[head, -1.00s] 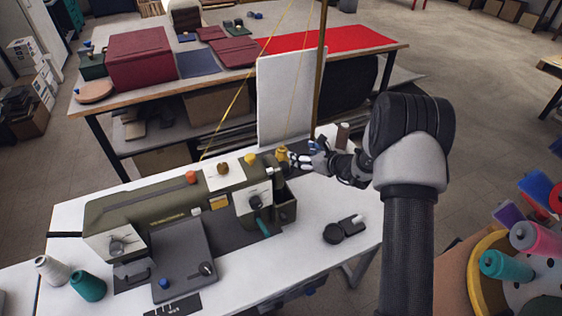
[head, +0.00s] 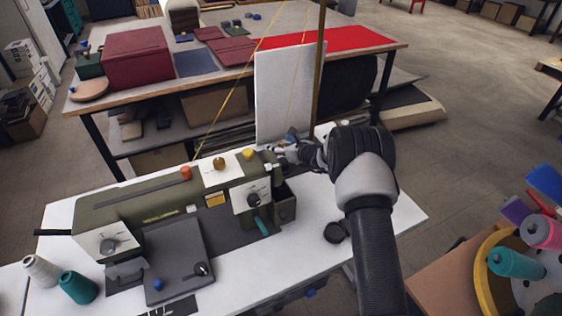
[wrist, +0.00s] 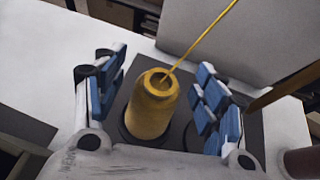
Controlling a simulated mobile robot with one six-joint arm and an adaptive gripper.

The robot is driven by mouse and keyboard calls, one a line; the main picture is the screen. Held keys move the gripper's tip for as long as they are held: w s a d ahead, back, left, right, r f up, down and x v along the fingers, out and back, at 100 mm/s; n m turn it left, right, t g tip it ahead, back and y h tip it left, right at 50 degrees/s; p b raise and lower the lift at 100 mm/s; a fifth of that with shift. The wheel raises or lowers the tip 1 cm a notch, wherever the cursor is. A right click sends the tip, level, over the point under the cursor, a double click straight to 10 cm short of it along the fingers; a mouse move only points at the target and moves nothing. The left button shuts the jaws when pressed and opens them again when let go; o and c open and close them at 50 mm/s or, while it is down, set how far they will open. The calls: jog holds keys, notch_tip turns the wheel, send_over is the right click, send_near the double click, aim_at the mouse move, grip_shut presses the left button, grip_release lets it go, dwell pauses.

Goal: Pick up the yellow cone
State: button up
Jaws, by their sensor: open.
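The yellow cone (wrist: 152,108) stands upright on a dark round base in the wrist view, with yellow thread running up from its top. My gripper (wrist: 158,82) is open, with blue-padded fingers to the left and right of the cone. A gap shows between the cone and the fingers on each side. In the head view, my gripper (head: 288,146) is at the back edge of the sewing table, behind the machine's right end. The cone is mostly hidden there behind the gripper.
The green sewing machine (head: 165,205) stands close in front and to the left of my gripper. A white panel (head: 285,95) and a brown pole (head: 320,70) rise just behind. A brown item (wrist: 303,162) is at the wrist view's right edge.

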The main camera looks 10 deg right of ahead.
jog(key=shift+c, duration=0.4)
jog(key=c, duration=1.4)
jog(key=shift+r, duration=0.1)
